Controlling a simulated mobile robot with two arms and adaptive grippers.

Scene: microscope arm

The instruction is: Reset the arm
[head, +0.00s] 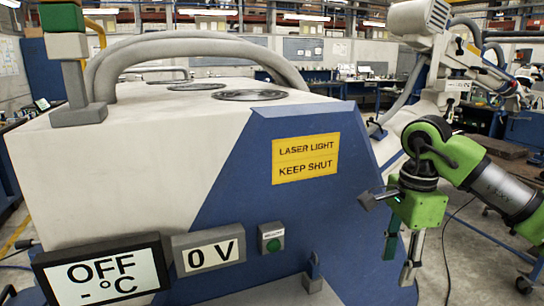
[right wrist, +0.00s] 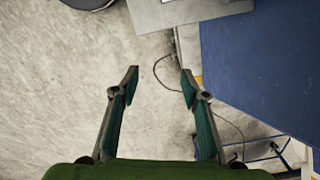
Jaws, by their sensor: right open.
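A white jointed arm (head: 432,95) with a boxy head stands at the right, behind the blue side of the machine. The large white and blue machine (head: 130,150) fills the left and middle of the head view. My right gripper (head: 398,268) is green and points down beside the machine's right side, in front of the white arm. In the right wrist view its jaws (right wrist: 160,74) are spread with only floor between them. The blue panel (right wrist: 265,65) is to the right of the jaws. My left gripper is not in view.
A yellow sign (head: 306,158) reads "LASER LIGHT KEEP SHUT". Displays read "OFF" (head: 100,275) and "0 V" (head: 209,250), with a green button (head: 271,238) beside them. Thick grey hoses (head: 200,45) arch over the machine. A thin cable (right wrist: 160,70) crosses the floor (right wrist: 60,80).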

